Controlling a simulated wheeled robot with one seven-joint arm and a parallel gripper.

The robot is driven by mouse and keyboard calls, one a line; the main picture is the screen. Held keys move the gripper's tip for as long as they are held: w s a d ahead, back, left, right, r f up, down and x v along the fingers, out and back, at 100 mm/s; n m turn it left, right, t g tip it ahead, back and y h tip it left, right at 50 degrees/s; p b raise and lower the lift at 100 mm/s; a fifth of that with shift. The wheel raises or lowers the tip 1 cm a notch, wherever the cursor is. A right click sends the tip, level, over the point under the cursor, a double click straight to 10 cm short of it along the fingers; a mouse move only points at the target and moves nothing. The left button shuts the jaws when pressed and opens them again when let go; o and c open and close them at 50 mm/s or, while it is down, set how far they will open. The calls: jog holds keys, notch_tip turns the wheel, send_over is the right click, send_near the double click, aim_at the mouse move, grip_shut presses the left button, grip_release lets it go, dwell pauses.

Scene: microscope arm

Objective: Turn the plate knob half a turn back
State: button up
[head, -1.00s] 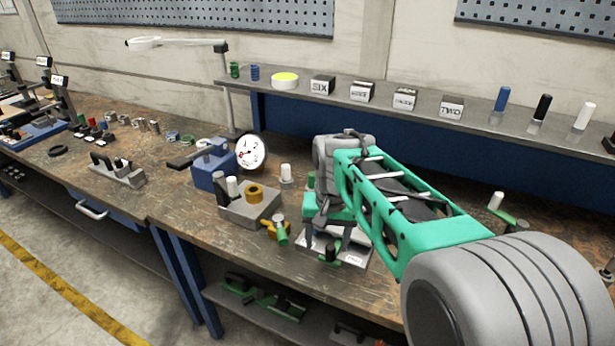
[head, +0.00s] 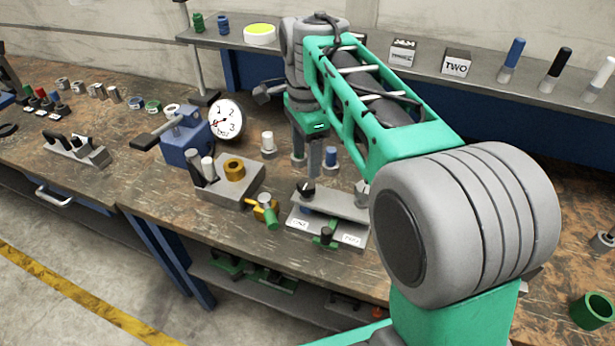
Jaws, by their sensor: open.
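A grey metal plate fixture (head: 345,204) stands near the front edge of the bench, with white labels too small to read. A round black knob (head: 307,191) sits at its left on top. A green piece with a dark top (head: 326,238) is at its front. My gripper (head: 307,172) points down, with its grey fingers just above and behind the black knob in the picture. It is open, with nothing visible between the fingers. I cannot tell whether a fingertip touches the knob.
A blue peg (head: 331,157) and a white peg (head: 268,143) stand behind the plate. A yellow clamp with a green handle (head: 266,210) and a grey block with a brass ring (head: 228,182) are to its left. A dial gauge (head: 226,121) stands farther back.

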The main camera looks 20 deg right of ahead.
aim_at(307, 184)
notch_tip(307, 184, down, 8)
jog(key=shift+r, duration=0.25)
jog(key=shift+s, duration=0.1)
jog(key=shift+c, duration=0.2)
jog(key=shift+d, duration=0.1)
grip_shut()
